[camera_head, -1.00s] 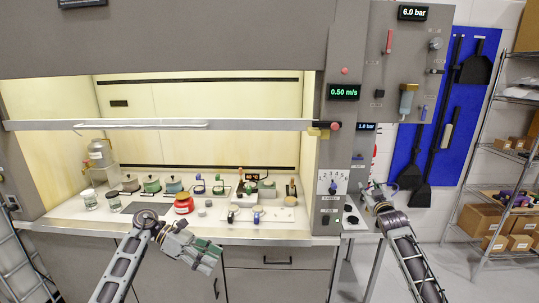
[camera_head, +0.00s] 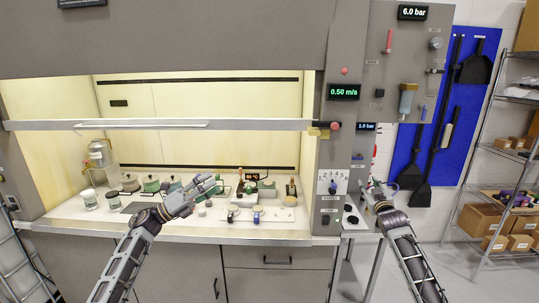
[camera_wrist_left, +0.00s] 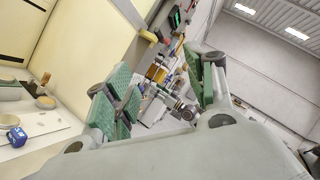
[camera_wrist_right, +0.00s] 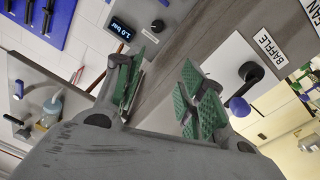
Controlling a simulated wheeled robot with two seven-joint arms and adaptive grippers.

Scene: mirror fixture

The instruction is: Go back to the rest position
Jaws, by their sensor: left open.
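My left gripper (camera_head: 206,187) is raised over the front part of the fume hood's worktop, pointing right. In the left wrist view its green-padded fingers (camera_wrist_left: 160,92) stand wide apart with nothing between them. My right gripper (camera_head: 374,187) is at the right of the hood, close to the lower control panel. In the right wrist view its fingers (camera_wrist_right: 160,90) are apart and empty. The left gripper and wrist cover the spot on the worktop where a red jar stood in the earlier head view.
The hood sash (camera_head: 250,125) is raised above the worktop (camera_head: 100,215). Several bottles and jars stand there, with a white tray (camera_head: 285,214) at the right. A baffle knob (camera_wrist_right: 251,72) is near my right gripper. A wire shelf with boxes (camera_head: 480,218) stands far right.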

